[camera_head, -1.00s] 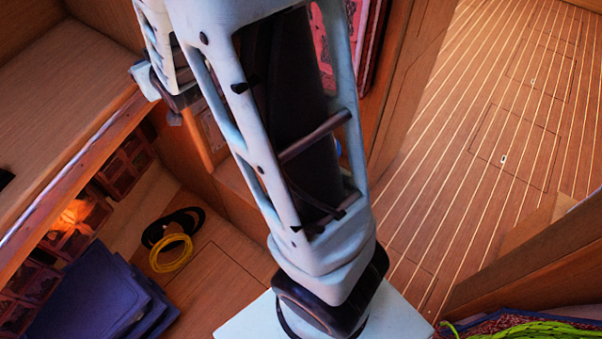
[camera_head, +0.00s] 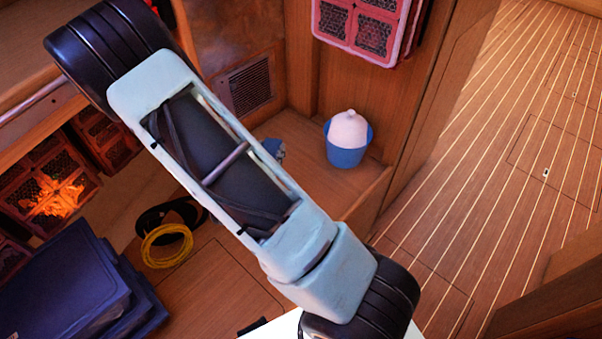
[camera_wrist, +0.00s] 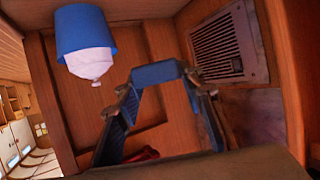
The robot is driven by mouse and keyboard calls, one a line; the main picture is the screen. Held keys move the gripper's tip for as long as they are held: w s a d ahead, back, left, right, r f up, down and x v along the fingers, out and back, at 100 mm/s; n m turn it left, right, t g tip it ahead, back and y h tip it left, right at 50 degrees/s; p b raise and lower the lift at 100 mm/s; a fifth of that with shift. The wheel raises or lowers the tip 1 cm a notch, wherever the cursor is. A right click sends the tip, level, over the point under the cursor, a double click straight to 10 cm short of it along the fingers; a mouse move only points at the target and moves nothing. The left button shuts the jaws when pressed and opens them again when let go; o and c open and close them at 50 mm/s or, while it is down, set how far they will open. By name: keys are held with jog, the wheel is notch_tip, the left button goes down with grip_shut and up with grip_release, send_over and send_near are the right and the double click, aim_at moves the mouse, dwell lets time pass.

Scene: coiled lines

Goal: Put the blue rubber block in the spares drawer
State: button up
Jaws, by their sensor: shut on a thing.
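In the wrist view, my gripper (camera_wrist: 160,88) has a finger at each side of a blue block (camera_wrist: 157,72) and is shut on it. The block is held clear in front of the wooden panelling, apart from the bucket and the vent. In the head view my arm crosses the middle and hides most of the gripper. A small grey-blue shape shows beside the arm, too small to tell whether it is gripper or block. I cannot make out a spares drawer in either view.
A blue bucket (camera_head: 346,150) with a pale pink lump on top stands on the wooden ledge. A vent grille (camera_head: 247,85) is in the wall. Pink mesh crates (camera_head: 365,30) hang above. Yellow coiled line (camera_head: 167,246) and dark blue cases (camera_head: 75,285) lie left. The plank floor at right is clear.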

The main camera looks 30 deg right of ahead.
jog(key=s+d+f+m+g+h+b, duration=0.1)
jog(key=s+d+f+b, duration=0.1)
jog(key=s+f, duration=0.15)
jog(key=s+d+f+m+h+b, duration=0.1)
jog(key=s+d+f+b, duration=0.1)
jog(key=f, duration=0.3)
jog(key=b, duration=0.4)
send_over(288, 169)
jog(key=s+a, duration=0.1)
jog(key=s, duration=0.1)
jog(key=shift+g, duration=0.3)
notch_tip(288, 169, down, 8)
jog(key=shift+s+f, duration=0.15)
jog(key=shift+f, duration=0.25)
jog(key=shift+w+d+f+b, duration=0.15)
jog(key=shift+f+b, duration=0.3)
jog(key=shift+f, duration=0.45)
jog(key=shift+w+a+f+b, duration=0.1)
jog(key=shift+w+f+b, duration=0.1)
jog(key=shift+f+b, duration=0.45)
jog(key=shift+f, duration=0.3)
jog(key=o, duration=1.2)
jog(key=shift+c, duration=0.2)
